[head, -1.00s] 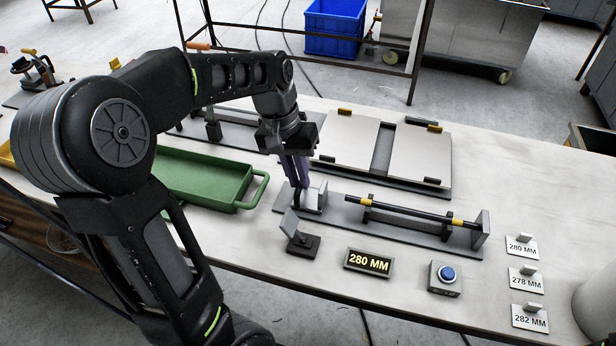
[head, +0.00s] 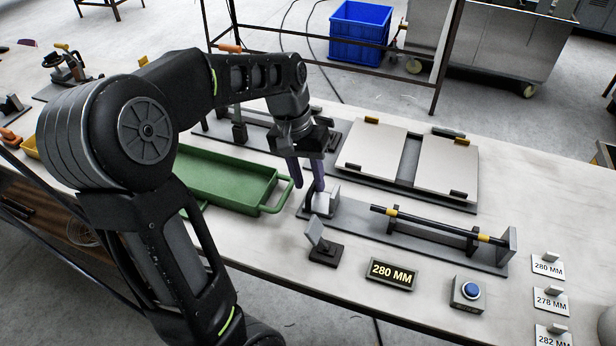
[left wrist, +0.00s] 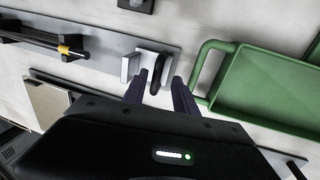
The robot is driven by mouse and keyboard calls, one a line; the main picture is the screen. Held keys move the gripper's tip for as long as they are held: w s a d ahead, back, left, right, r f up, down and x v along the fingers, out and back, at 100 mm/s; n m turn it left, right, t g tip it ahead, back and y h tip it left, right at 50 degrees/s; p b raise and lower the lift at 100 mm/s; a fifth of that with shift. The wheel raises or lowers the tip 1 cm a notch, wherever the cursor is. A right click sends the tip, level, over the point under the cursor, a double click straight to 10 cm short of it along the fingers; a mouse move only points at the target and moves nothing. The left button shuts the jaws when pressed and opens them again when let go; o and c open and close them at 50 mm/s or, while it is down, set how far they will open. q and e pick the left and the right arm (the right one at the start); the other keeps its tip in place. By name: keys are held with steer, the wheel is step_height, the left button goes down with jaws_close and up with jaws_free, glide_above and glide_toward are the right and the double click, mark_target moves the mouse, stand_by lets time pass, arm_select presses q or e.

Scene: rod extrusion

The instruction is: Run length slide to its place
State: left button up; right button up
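The length slide (head: 326,200), a small grey block with a dark looped handle, sits near the left end of the grey gauge rail (head: 350,225). In the left wrist view the slide (left wrist: 130,68) shows with its black handle (left wrist: 160,68). My left gripper (head: 307,181) is open at the handle, pointing down. In the wrist view its two fingers (left wrist: 160,80) stand apart around the handle; contact cannot be made out. A black rod (head: 430,222) with yellow bands lies on supports along the rail, its left end apart from the slide. My right gripper is out of view.
The green tray (head: 277,202) lies close left of the gripper. In front of the rail stand a tilted plate on a base (head: 322,243), a 280 MM display (head: 391,273) and a blue button box (head: 468,292). Number cards (head: 547,267) stand at right.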

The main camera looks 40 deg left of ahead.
arm_select(q)
step_height(320, 180, up, 8)
steer(key=a, duration=0.1)
steer(key=shift+s+a+f+b, duration=0.15)
steer(key=shift+s+a+b, duration=0.1)
steer(key=shift+b, duration=0.05)
steer(key=shift+f, duration=0.1)
stand_by(0.5)
